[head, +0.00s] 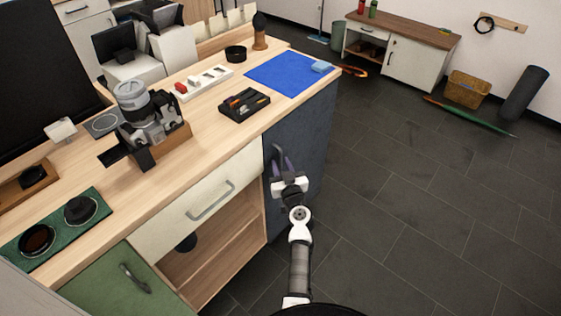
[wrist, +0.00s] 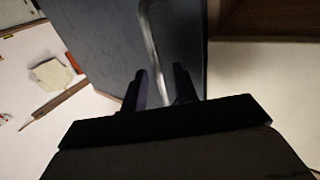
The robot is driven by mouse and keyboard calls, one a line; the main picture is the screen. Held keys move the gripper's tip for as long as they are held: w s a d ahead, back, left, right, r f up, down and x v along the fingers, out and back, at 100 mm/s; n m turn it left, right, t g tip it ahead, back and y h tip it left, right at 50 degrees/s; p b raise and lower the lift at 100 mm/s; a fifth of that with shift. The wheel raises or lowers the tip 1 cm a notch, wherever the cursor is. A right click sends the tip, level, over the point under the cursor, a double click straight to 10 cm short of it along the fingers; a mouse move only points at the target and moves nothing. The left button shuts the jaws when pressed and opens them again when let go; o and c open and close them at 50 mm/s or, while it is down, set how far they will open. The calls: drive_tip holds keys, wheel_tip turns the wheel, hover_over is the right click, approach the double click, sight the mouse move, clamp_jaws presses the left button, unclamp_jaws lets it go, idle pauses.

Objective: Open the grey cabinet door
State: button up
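The grey cabinet door (head: 305,135) is a dark blue-grey panel at the right end of the wooden counter. In the head view it looks flush with the counter front. It fills the upper middle of the wrist view (wrist: 105,45). Its handle (wrist: 150,35) is a thin metal bar, mostly hidden by my gripper in the head view. My gripper (head: 279,158) is in front of the door's left part. In the wrist view my gripper (wrist: 160,78) has its two dark fingers apart, one on each side of the handle bar, with a visible gap; contact is unclear.
A white drawer (head: 205,200) with a handle is left of the door, above an open wooden shelf (head: 220,255). A green cabinet door (head: 110,285) is farther left. The counter top holds a blue mat (head: 285,75) and a black tray (head: 244,104). Dark floor (head: 410,190) is clear at right.

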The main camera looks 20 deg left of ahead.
clamp_jaws()
idle(0.3)
drive_tip(key=shift+d, duration=0.1)
